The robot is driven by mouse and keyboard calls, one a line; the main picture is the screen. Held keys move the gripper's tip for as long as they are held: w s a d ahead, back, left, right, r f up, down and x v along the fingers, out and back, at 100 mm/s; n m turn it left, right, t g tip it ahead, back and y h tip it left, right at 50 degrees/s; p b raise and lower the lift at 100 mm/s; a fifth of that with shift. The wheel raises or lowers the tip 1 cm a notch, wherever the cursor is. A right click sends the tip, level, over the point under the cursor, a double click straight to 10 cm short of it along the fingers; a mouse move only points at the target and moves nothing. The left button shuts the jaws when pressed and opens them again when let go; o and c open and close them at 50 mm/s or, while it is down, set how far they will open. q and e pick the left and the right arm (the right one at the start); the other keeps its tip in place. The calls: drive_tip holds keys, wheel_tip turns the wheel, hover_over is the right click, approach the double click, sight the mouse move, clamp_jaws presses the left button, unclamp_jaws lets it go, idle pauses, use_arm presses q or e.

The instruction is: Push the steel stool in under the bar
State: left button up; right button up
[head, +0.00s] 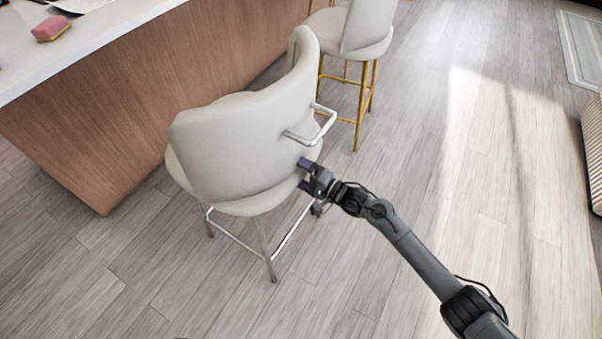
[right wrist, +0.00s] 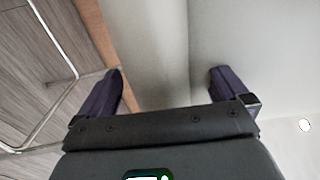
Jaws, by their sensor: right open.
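The steel stool (head: 245,150) has a cream seat and curved back, silver legs and a silver handle (head: 318,127) on the back. It stands beside the wood-sided bar (head: 150,80), its back facing away from the bar. My right gripper (head: 304,172) is at the stool's right rear, by the lower back and seat edge. In the right wrist view its dark fingers (right wrist: 165,92) are apart, with the cream upholstery (right wrist: 165,50) close in front and nothing visibly held. I cannot tell whether they touch it. A silver leg frame (right wrist: 55,115) shows at the left. My left gripper is not in view.
A second cream stool with gold legs (head: 362,85) stands just beyond, close to the steel one. A pink sponge (head: 50,28) lies on the white countertop (head: 100,25). A rug (head: 585,45) lies at the far right.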

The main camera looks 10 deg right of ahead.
drive_tip(key=shift+c, duration=0.3)
clamp_jaws()
drive_tip(key=shift+s+f, duration=0.1)
drive_tip(key=shift+f, duration=0.25)
